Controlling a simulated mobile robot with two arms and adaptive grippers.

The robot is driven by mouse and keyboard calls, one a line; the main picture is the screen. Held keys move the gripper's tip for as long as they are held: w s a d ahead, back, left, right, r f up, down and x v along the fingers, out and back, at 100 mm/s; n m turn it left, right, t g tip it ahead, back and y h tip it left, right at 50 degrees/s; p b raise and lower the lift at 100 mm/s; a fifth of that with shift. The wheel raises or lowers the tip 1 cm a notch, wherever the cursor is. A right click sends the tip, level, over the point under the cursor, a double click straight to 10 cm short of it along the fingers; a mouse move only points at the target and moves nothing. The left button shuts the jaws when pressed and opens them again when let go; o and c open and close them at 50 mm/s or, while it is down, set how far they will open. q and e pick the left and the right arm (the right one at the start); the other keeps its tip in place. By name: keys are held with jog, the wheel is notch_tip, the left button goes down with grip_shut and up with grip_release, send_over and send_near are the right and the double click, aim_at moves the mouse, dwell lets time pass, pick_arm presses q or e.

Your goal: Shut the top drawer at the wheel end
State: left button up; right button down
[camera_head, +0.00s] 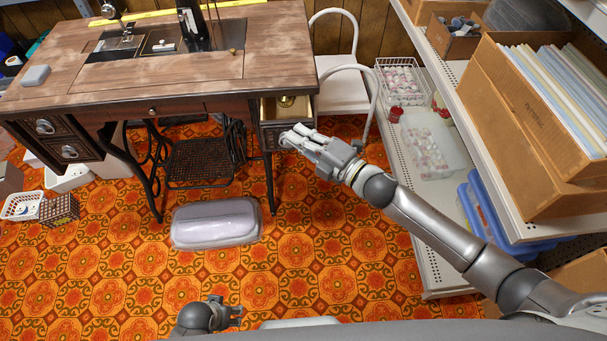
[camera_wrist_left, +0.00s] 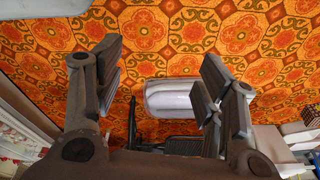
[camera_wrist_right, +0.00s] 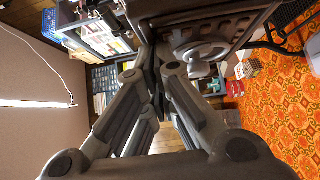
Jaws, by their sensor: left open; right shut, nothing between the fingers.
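The top drawer (camera_head: 268,109) at the right end of the wooden sewing table (camera_head: 270,40) stands open. A brass-coloured item (camera_head: 286,101) shows inside it. My right gripper (camera_head: 291,136) is shut and empty, with its fingertips at the drawer's front. In the right wrist view, the closed fingertips (camera_wrist_right: 156,62) are beside the dark carved front (camera_wrist_right: 228,32), which has a pale pull (camera_wrist_right: 204,50). I cannot tell whether they touch. My left gripper (camera_head: 236,316) is open and empty, low over the floor, far from the drawer. Its spread fingers also show in the left wrist view (camera_wrist_left: 160,88).
Shelving (camera_head: 462,200) with boxes and folders stands close on the right of my right arm. A white chair (camera_head: 340,95) is behind the drawer end. A pale lidded case (camera_head: 215,222) lies on the patterned floor. Left-hand drawers (camera_head: 58,140) look shut.

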jog(key=w+b, duration=0.1)
jog(key=w, duration=0.5)
jog(key=shift+f, duration=0.1)
pick_arm(q)
notch_tip(320, 180, up, 6)
jog(key=w, duration=0.2)
jog(key=shift+w+f, duration=0.15)
jog(key=shift+f, duration=0.05)
pick_arm(e)
jog(key=shift+w, duration=0.7)
jog(key=shift+s, duration=0.1)
